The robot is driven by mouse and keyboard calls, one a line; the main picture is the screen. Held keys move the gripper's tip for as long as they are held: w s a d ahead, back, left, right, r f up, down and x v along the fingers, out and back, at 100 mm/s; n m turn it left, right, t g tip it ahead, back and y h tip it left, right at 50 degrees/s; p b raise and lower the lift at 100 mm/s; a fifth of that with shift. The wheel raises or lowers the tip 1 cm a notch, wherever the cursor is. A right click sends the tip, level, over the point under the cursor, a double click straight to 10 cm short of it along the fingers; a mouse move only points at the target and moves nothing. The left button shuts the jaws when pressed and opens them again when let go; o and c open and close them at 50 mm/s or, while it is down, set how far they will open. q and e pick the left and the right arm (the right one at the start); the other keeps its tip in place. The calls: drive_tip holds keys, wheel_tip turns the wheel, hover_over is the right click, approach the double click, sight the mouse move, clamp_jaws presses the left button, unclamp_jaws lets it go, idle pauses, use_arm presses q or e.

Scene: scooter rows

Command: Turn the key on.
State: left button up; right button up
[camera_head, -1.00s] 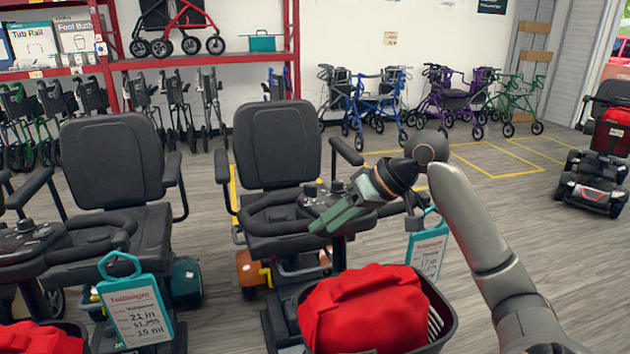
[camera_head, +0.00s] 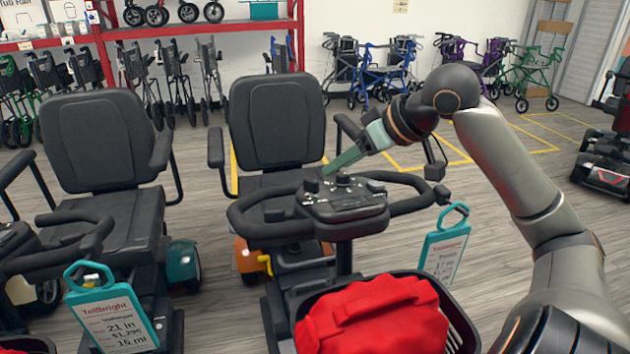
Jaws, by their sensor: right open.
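The scooter's black control console (camera_head: 342,200) sits in the middle of the looped handlebar, in front of the black seat (camera_head: 276,122). Small knobs stand on top of the console. The key is too small to tell apart from them. My right gripper (camera_head: 328,172) reaches in from the right, its green fingers pointing left and down just above the console's far edge. It looks apart from the console, and nothing shows between the fingers. My left gripper is not in view.
A basket (camera_head: 465,322) with a red bag (camera_head: 375,318) stands in front of the console. Open floor lies to the right.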

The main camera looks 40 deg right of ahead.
sight(316, 180)
drive_tip(key=x, duration=0.5)
drive_tip(key=shift+w+f, duration=0.1)
drive_tip(key=shift+w, duration=0.05)
drive_tip(key=x, duration=0.3)
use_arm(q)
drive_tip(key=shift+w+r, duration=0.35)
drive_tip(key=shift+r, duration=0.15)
use_arm(e)
drive_tip(key=shift+w+a+f, duration=0.1)
drive_tip(key=shift+w+f, duration=0.3)
drive_tip(key=shift+c, duration=0.4)
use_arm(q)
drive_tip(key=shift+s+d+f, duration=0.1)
use_arm(e)
clamp_jaws()
